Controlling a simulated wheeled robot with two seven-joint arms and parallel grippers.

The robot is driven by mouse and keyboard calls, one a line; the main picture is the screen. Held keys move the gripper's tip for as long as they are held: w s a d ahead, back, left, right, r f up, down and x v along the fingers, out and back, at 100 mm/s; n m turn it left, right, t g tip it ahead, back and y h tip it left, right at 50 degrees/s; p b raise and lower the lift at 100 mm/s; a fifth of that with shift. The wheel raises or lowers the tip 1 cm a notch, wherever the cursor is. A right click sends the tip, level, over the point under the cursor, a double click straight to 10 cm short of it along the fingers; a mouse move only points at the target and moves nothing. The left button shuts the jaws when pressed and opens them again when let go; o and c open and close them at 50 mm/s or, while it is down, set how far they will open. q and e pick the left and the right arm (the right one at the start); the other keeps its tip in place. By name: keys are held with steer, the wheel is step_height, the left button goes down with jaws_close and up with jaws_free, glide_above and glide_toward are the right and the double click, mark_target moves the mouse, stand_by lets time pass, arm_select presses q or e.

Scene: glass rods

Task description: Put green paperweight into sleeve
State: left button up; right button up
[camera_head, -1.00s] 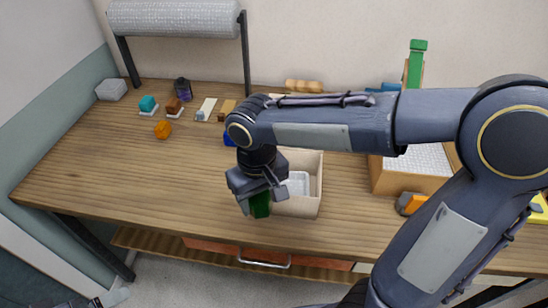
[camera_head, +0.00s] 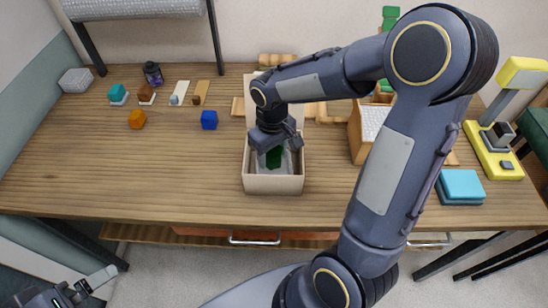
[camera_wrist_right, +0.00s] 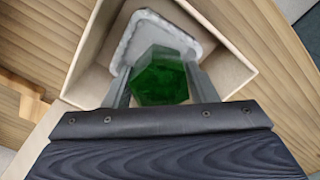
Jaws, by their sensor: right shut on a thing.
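The dark green, faceted paperweight (camera_head: 274,157) is between the fingers of my right gripper (camera_head: 276,146), which is shut on it. In the right wrist view the paperweight (camera_wrist_right: 162,78) sits between both fingers. It is over or inside the mouth of an open cardboard box (camera_head: 272,184); its exact height is unclear. A pale grey-white padded sleeve (camera_wrist_right: 150,28) lies in the box, partly hidden behind the paperweight. Whether the paperweight touches the sleeve cannot be told. My left gripper (camera_head: 75,289) is partly in view at the lower left, away from the table; its opening is unclear.
A blue cube (camera_head: 209,120) and an orange piece (camera_head: 137,119) lie left of the box. Several small items stand along the back. A wooden crate (camera_head: 360,135), teal books (camera_head: 461,186) and a yellow device (camera_head: 490,150) are at the right. The left front tabletop is clear.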

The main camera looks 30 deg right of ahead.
mark_target(274, 161)
steer(key=shift+w+d+f, duration=0.1)
steer(key=shift+d+f, duration=0.15)
steer(key=shift+f, duration=0.1)
step_height(274, 161, down, 3)
steer(key=shift+w+d+f, duration=0.15)
steer(key=shift+f, duration=0.15)
steer(key=shift+f+b, duration=0.3)
steer(key=o, duration=0.9)
steer(key=shift+r, duration=0.1)
